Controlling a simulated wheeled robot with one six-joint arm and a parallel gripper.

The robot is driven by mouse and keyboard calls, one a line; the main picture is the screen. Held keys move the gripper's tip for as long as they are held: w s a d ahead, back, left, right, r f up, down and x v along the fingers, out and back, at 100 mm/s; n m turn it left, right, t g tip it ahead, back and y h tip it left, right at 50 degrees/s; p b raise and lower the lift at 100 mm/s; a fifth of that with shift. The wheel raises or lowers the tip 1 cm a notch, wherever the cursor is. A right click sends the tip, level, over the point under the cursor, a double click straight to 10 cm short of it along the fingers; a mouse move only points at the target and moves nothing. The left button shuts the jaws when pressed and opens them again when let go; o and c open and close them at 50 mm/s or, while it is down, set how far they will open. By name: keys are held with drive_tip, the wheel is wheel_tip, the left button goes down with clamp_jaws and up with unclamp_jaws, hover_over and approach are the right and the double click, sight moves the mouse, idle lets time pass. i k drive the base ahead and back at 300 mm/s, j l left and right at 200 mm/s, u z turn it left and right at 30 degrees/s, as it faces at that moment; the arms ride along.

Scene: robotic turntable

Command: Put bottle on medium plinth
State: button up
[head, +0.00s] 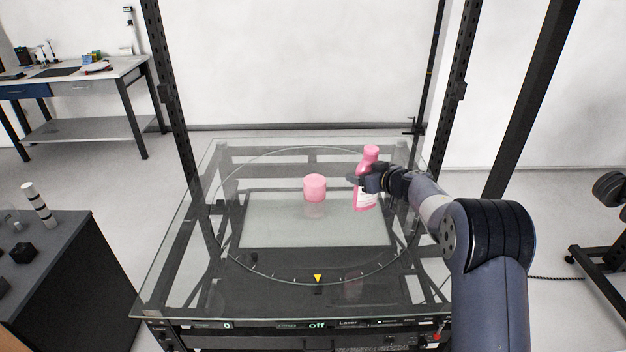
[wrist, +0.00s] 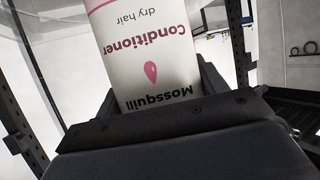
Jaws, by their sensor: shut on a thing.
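The pink bottle (head: 366,188) with a white label is held upright in my gripper (head: 358,180), to the right of the middle of the glass turntable. It appears to be above the glass, with a faint reflection lower down. In the wrist view the bottle (wrist: 150,65) fills the space between the jaws; its label reads "Conditioner" and "Mossquill" upside down. My gripper (wrist: 160,105) is shut on it. A short pink cylinder (head: 315,187), perhaps a plinth, stands on the glass to the left of the bottle, apart from it.
The square glass table (head: 190,250) has dark frame posts (head: 177,100) rising at its back corners. A dark cabinet (head: 75,270) with a striped cylinder (head: 38,203) and several small dark objects stands at the left. The glass in front of the pink cylinder is clear.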

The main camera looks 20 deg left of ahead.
sight(314, 180)
drive_tip(key=i+j, duration=0.2)
drive_tip(key=j, duration=0.15)
drive_tip(key=i+j, duration=0.15)
drive_tip(key=j, duration=0.25)
drive_tip(key=i+j, duration=0.2)
drive_tip(key=j, duration=0.15)
